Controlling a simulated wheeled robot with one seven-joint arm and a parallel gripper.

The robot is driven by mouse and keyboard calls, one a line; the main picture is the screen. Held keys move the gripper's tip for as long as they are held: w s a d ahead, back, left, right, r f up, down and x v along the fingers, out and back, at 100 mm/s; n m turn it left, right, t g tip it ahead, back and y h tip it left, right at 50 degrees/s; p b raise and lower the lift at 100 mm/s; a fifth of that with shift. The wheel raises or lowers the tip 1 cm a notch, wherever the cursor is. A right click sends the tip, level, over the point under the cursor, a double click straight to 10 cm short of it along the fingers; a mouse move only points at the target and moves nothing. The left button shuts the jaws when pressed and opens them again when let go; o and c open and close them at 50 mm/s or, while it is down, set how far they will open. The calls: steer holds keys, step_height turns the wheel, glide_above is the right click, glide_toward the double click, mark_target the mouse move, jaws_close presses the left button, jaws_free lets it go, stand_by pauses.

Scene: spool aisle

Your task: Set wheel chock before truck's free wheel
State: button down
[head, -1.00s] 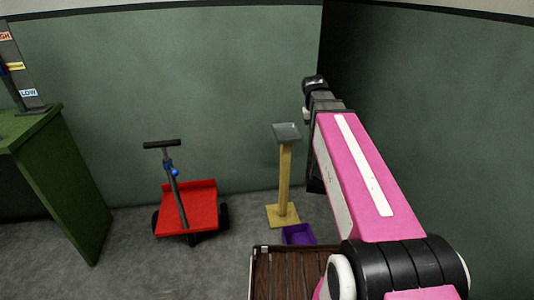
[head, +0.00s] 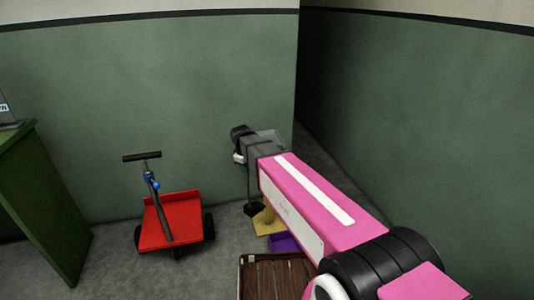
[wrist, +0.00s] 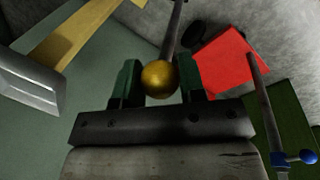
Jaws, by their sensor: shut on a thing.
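The red truck (head: 170,220) stands on the floor at left centre in the head view, with dark wheels (head: 208,226) and an upright black handle with a blue knob. Its red bed (wrist: 228,62) also shows in the wrist view. My gripper (wrist: 160,80) has its green fingers shut on a gold ball (wrist: 158,78) on top of a dark rod. A dark piece (head: 254,208) shows below my gripper in the head view, right of the truck and apart from it; it looks like the chock on the rod. The rod's lower end is out of the wrist view.
A yellow post stand (head: 268,222) is mostly hidden behind my arm. A purple bin (head: 283,243) and a brown slatted crate (head: 250,280) are near it. A green cabinet (head: 45,200) stands at left. Floor is clear between truck and stand.

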steer(key=s+a+f+n+y, duration=0.1)
steer(key=a+f+n, duration=0.4)
steer(key=a+f, duration=0.5)
steer(key=s+a+f+n+y, duration=0.1)
steer(key=s+a+f+n, duration=0.3)
steer(key=a+f, duration=0.7)
steer(key=shift+s+a+f+n, duration=0.2)
steer(key=shift+f+n, duration=0.1)
steer(key=shift+n, duration=0.8)
steer(key=shift+f, duration=0.1)
steer(key=shift+f, duration=5.6)
steer(key=w+a, duration=0.1)
steer(key=w, duration=0.7)
steer(key=shift+a, duration=0.25)
steer(key=shift+s+f, duration=0.1)
